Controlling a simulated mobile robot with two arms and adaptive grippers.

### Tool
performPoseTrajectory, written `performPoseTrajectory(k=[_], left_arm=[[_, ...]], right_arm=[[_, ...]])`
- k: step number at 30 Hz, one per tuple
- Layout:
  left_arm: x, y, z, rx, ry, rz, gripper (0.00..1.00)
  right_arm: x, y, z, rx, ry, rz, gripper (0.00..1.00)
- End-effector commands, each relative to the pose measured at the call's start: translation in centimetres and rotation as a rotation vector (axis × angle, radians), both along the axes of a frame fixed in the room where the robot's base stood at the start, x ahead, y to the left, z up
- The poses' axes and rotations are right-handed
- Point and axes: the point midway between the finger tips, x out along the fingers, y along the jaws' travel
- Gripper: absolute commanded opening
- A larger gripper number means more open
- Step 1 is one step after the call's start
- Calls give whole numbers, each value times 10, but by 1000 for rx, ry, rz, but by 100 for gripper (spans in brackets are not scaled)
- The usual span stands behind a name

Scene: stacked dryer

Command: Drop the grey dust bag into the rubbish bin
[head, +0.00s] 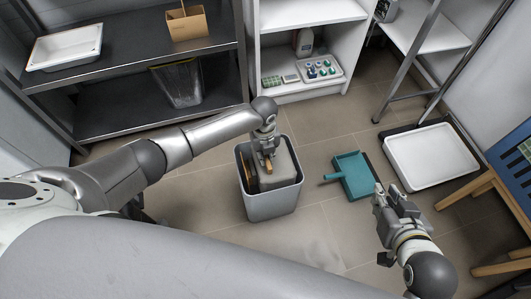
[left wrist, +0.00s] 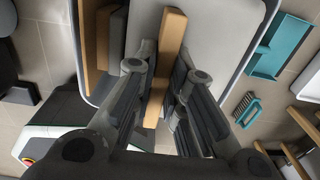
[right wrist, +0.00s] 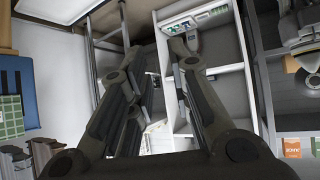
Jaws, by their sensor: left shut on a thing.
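The grey dust bag (head: 283,168) is a pale block with a tan strip on top. It sits at the mouth of the grey rubbish bin (head: 270,206), within its rim as seen from above. My left gripper (head: 267,160) points down over the bin and is shut on the bag's tan strip. In the left wrist view, the strip runs between the fingers (left wrist: 160,85) with the pale bag (left wrist: 220,28) beneath. How deep the bag sits, and whether it touches the bottom, is hidden. My right gripper (head: 385,195) is open and empty, right of the bin; its parted fingers show in the right wrist view (right wrist: 155,50).
Tan and dark pieces (left wrist: 96,45) stand inside the bin beside the bag. A teal dustpan (head: 352,174) and a white tray (head: 430,158) lie on the floor to the right. A dark metal shelf (head: 130,119) and a white shelf (head: 305,13) stand behind.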

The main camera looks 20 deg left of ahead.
Motion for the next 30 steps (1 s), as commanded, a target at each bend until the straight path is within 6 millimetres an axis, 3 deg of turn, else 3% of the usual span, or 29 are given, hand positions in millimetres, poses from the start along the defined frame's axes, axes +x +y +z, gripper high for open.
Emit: performPoseTrajectory(k=[18,30], left_arm=[[1,-1,-19,-1,-2,-1,0],[1,-1,-31,-1,-2,-1,0]], right_arm=[[36,17,45,68,-291,21,19],[50,25,80,114,-482,33,19]])
